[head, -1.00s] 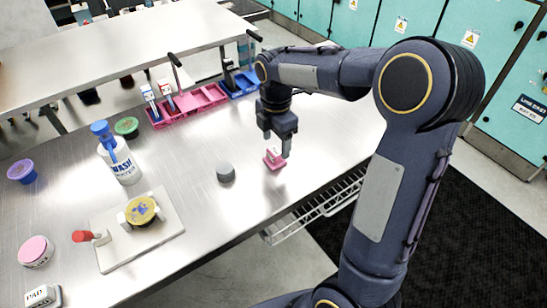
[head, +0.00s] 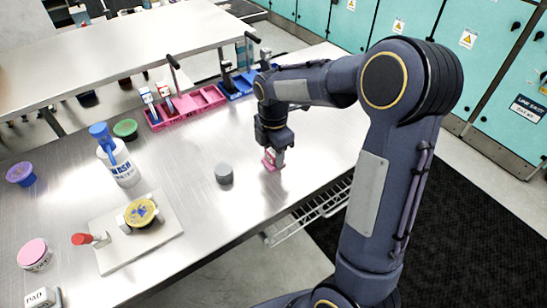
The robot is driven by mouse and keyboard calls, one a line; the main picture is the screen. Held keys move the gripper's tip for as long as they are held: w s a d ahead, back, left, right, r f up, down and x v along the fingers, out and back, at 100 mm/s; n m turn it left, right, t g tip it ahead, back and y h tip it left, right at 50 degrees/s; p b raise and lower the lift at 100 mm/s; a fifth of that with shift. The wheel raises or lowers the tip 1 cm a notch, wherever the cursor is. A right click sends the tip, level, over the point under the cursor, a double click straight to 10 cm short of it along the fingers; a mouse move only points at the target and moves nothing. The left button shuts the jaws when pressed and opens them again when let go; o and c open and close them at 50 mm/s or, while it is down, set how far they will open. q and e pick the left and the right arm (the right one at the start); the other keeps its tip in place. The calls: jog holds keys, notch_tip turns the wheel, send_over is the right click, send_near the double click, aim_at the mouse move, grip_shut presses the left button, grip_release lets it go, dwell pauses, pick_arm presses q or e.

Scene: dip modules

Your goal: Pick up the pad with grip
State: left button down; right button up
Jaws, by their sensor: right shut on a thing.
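The pad with grip, a small pink piece (head: 268,162), is on the steel table right of the middle. My right gripper (head: 275,157) points down over it, with its fingers closed on its upper part. The fingers hide part of the pink piece, and I cannot tell whether it is clear of the table. My left gripper is not in view.
A grey round piece (head: 224,173) stands left of the gripper. A pink tray (head: 206,98) and a blue tray (head: 238,86) lie behind. A white wash bottle (head: 121,165), several round tubs and a clamp board (head: 158,246) are left. The table's front edge is close.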

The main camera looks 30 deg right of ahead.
aim_at(274, 152)
jog(key=shift+w+r, duration=0.1)
jog(key=shift+r, duration=0.45)
jog(key=shift+s+r, duration=0.2)
jog(key=shift+r, duration=1.05)
jog(key=s+a+r+b, duration=0.1)
jog(key=s+a+r, duration=0.2)
jog(key=s+r, duration=0.6)
jog(key=s, duration=0.4)
jog(key=shift+s+r+b, duration=0.2)
jog(key=shift+b, duration=0.1)
jog(key=shift+a, duration=0.1)
